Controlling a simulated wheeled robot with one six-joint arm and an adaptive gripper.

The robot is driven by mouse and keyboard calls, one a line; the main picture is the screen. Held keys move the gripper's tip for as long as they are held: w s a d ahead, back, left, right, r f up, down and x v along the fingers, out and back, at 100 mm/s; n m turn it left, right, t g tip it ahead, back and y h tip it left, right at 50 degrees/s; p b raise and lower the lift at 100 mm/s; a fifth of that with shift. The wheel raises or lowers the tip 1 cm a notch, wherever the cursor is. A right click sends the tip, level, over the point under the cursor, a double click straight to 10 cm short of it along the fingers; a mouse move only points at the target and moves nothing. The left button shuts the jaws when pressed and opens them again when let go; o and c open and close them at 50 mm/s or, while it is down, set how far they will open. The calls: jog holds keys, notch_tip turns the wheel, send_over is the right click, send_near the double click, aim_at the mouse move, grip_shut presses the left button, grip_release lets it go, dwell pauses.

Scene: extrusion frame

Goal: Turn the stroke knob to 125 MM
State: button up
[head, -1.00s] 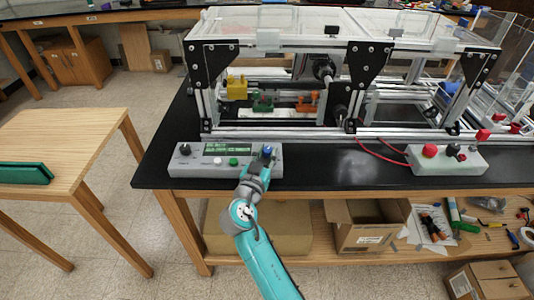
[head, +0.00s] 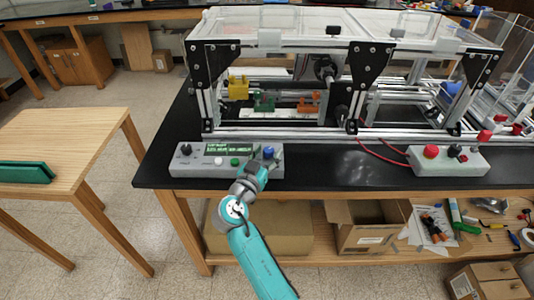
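A grey control box (head: 177,170) sits at the front left of the black bench. It has a dark knob (head: 186,149) at its left end, a lit green display (head: 227,149), small buttons along its front and a blue knob (head: 268,151) at its right end. I cannot read the display or the knob labels. My gripper (head: 262,162) is at the right end of the box, just in front of the blue knob and partly over its lower side. Whether the fingers touch the knob, and how far apart they are, cannot be made out.
The extrusion frame (head: 290,132) with clear panels stands close behind the box. A second box with a red button (head: 431,152) lies to the right, linked by red cables. The bench top between the boxes is clear. A wooden table (head: 70,140) stands at the left.

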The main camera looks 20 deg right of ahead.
jog(key=v, duration=1.2)
jog(key=d+n+t+y, duration=0.4)
jog(key=d+n+y, duration=0.2)
jog(key=d+y, duration=0.15)
jog(key=shift+y, duration=0.35)
jog(key=w, duration=0.6)
jog(key=w+d, duration=0.1)
jog(key=w, duration=0.3)
jog(key=shift+w, duration=0.1)
grip_shut()
